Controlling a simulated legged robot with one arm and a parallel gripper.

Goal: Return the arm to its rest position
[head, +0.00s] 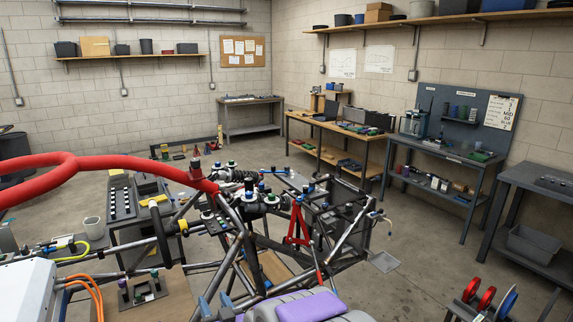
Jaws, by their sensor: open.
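My gripper (216,304) shows at the bottom edge of the head view, left of centre. Its two blue-grey fingertips point up and stand apart, with nothing seen between them. Beside them to the right are purple and grey parts of my arm, cut off by the frame's lower edge. The rest of the arm is out of view. The tube chassis (262,240) stands just beyond the gripper, a frame of bare metal tubes with black fittings and blue caps. I cannot tell how much space lies between gripper and chassis.
A thick red padded tube (120,163) crosses the left side. A white box (28,290) with orange cables is at lower left. Red and blue reels (487,298) stand at lower right. Workbenches (340,136) line the right wall. Concrete floor (425,245) is clear right of the chassis.

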